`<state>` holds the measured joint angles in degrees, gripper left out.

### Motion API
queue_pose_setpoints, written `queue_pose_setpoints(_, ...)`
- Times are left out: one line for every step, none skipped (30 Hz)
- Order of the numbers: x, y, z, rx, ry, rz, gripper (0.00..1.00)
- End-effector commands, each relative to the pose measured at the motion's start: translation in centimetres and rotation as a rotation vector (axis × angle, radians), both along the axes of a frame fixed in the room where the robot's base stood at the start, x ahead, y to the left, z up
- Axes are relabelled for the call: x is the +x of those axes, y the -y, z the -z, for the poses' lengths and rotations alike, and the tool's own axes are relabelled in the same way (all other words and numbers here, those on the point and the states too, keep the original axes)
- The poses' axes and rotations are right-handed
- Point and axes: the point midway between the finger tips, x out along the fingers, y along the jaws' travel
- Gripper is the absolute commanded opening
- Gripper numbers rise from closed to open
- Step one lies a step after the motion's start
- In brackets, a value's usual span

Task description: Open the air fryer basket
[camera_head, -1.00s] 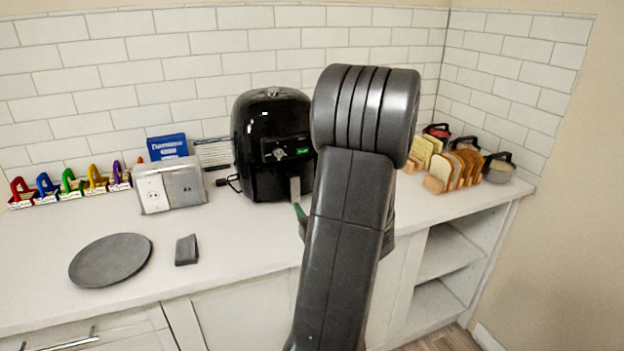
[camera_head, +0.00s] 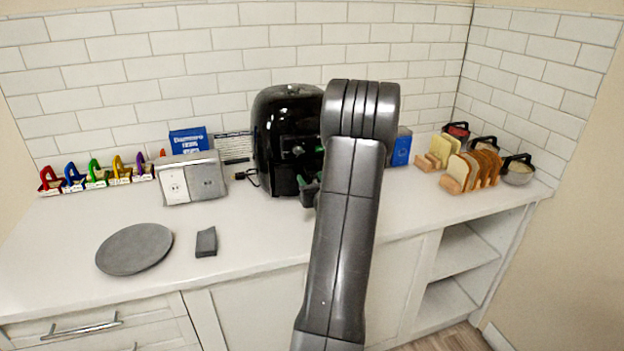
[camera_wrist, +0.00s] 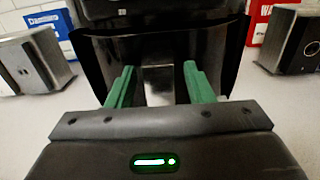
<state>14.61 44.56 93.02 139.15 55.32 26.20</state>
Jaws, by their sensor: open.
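The black air fryer (camera_head: 268,140) stands on the counter against the tiled wall. Its dark basket front (camera_wrist: 215,60) fills the middle of the wrist view. A silver upright handle (camera_wrist: 158,86) shows at the centre of that front. My gripper (camera_wrist: 159,74) is open, with one green finger on each side of the handle and visible gaps between. In the head view my gripper (camera_head: 308,184) is at the lower front of the air fryer, partly hidden by my arm. The handle is not clearly visible there. No clear opening shows between basket and body.
A grey plate (camera_head: 134,250) and a small dark block (camera_head: 206,242) lie on the counter at left. A socket box (camera_head: 192,180) stands left of the air fryer. Bread slices in a rack (camera_head: 468,170) stand at right. The front counter is mostly clear.

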Motion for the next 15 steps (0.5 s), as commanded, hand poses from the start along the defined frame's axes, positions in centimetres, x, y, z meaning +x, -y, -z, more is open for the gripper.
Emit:
queue_pose_setpoints(0.04,-0.02,0.01,0.000,0.000,0.000,0.47)
queue_pose_setpoints(0.05,-0.03,0.02,0.000,0.000,0.000,0.47)
queue_pose_setpoints(0.04,-0.02,0.02,0.000,0.000,0.000,0.47)
queue_pose_setpoints(0.04,-0.02,0.02,0.000,0.000,0.000,0.47)
queue_pose_setpoints(0.03,-0.02,0.02,0.000,0.000,0.000,0.47)
queue_pose_setpoints(0.03,-0.02,0.01,0.000,0.000,0.000,0.47)
queue_pose_setpoints(0.03,-0.02,0.01,0.000,0.000,0.000,0.43)
queue_pose_setpoints(0.03,-0.02,0.01,0.000,0.000,0.000,0.37)
queue_pose_setpoints(0.03,-0.02,0.01,0.000,0.000,0.000,0.30)
queue_pose_setpoints(0.03,-0.02,0.01,0.000,0.000,0.000,0.24)
queue_pose_setpoints(0.02,-0.02,0.00,0.000,0.000,0.000,0.18)
queue_pose_setpoints(0.02,-0.02,0.00,0.000,0.000,0.000,0.10)
queue_pose_setpoints(0.02,-0.02,0.00,0.000,0.000,0.000,0.04)
queue_pose_setpoints(0.02,-0.02,0.00,0.000,0.000,0.000,0.00)
queue_pose_setpoints(0.02,-0.02,0.00,0.000,0.000,0.000,0.00)
